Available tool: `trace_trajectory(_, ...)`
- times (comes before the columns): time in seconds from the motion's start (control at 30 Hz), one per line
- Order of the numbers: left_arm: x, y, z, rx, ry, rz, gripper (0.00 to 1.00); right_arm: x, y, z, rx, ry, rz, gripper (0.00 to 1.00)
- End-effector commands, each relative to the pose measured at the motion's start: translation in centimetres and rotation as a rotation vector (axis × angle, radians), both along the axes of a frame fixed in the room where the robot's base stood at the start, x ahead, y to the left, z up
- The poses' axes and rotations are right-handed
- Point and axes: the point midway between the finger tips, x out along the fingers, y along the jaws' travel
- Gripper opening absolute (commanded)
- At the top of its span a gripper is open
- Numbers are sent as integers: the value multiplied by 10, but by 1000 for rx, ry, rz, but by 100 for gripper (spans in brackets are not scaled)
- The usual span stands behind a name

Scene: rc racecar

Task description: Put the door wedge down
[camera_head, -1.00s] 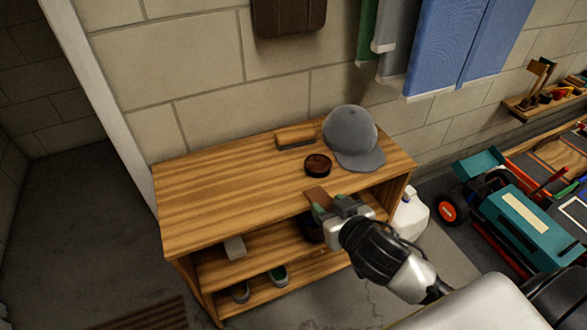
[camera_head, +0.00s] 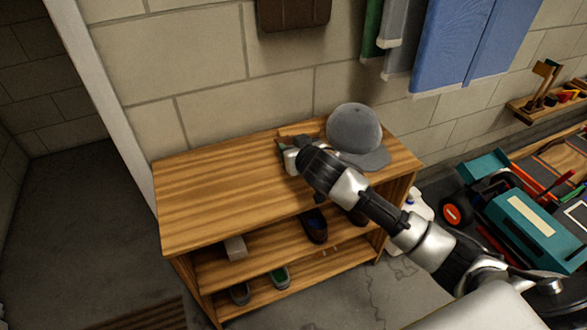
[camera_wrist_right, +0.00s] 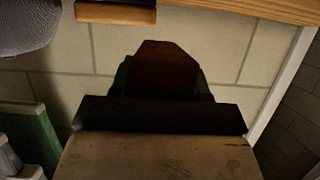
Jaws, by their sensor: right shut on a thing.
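The door wedge shows in the right wrist view as a dark reddish-brown tapered block (camera_wrist_right: 163,68). My right gripper (camera_head: 285,146) is shut on it. In the head view the gripper is over the back part of the wooden shelf unit's top (camera_head: 215,200), just in front of the brush (camera_head: 298,130) and left of the grey cap (camera_head: 354,130). My gripper and arm hide most of the wedge there. I cannot tell whether the wedge touches the top. My left gripper is not in view.
The left part of the shelf top is bare. My right arm hides the round dark tin. Shoes (camera_head: 313,225) and a pale block (camera_head: 235,247) sit on the lower shelves. Towels (camera_head: 460,45) hang on the wall. A teal toolbox (camera_head: 530,220) stands at the right.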

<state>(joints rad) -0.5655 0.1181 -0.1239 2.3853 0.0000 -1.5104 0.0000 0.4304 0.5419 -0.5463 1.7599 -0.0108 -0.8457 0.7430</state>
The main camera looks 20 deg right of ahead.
Motion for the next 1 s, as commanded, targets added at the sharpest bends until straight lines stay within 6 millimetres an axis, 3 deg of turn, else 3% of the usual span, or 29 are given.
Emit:
trace_trajectory(0.03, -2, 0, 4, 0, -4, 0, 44, -1, 0, -9, -1, 4, 1, 22)
trace_trajectory(0.2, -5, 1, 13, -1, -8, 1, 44, -2, 0, -16, -1, 2, 1, 22)
trace_trajectory(0.5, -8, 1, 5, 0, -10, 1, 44, -2, 0, -61, -2, 4, 1, 22)
trace_trajectory(0.9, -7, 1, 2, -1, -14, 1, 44, 2, 0, -66, 0, 3, 1, 22)
trace_trajectory(0.93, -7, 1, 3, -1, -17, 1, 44, 2, 0, -67, 0, 3, 1, 48)
trace_trajectory(1.0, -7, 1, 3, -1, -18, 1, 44, 2, 0, -66, 0, 3, 1, 57)
